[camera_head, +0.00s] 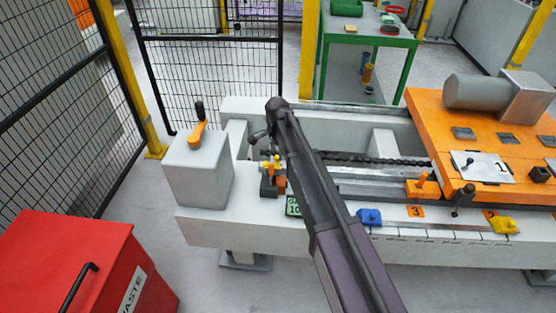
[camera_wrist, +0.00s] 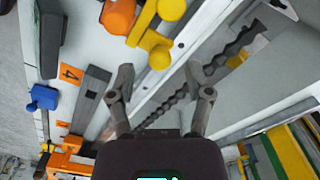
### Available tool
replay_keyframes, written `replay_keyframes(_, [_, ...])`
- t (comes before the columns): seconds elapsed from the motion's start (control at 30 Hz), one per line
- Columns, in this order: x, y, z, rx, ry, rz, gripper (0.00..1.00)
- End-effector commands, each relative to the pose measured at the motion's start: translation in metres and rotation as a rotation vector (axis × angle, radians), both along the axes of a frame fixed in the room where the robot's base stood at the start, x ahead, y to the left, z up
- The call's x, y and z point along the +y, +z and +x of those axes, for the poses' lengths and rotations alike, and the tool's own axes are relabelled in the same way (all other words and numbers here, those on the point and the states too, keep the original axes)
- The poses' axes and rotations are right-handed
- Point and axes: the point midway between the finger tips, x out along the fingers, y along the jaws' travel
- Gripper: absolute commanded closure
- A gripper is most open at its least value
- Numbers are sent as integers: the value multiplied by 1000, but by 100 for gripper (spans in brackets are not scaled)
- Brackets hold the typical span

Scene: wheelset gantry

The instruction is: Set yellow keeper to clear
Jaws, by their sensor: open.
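The yellow keeper (camera_wrist: 152,38) shows near the top of the wrist view as a yellow piece with rounded ends beside an orange knob (camera_wrist: 117,15). In the head view the keeper (camera_head: 268,166) is small, on the left part of the white bench, next to orange and dark parts. My gripper (camera_wrist: 158,72) is open and empty, its two dark fingers pointing toward the keeper. The keeper's lower rounded end lies just beyond and between the fingertips in the picture; contact cannot be told. In the head view my arm hides part of the bench, and the fingers are hard to make out.
A grey box with an orange lever (camera_head: 198,132) stands left of the keeper. A blue block (camera_head: 369,217) and a yellow block (camera_head: 503,225) sit along the front edge. An orange carriage (camera_head: 425,125) is at right. A red waste bin (camera_head: 75,265) is at lower left.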

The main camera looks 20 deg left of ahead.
Motion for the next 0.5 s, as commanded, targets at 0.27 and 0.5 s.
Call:
replay_keyframes(0.27, [0, -15, 0, 0, 0, 0, 35])
replay_keyframes(0.5, [0, -16, 0, 0, 0, 0, 35])
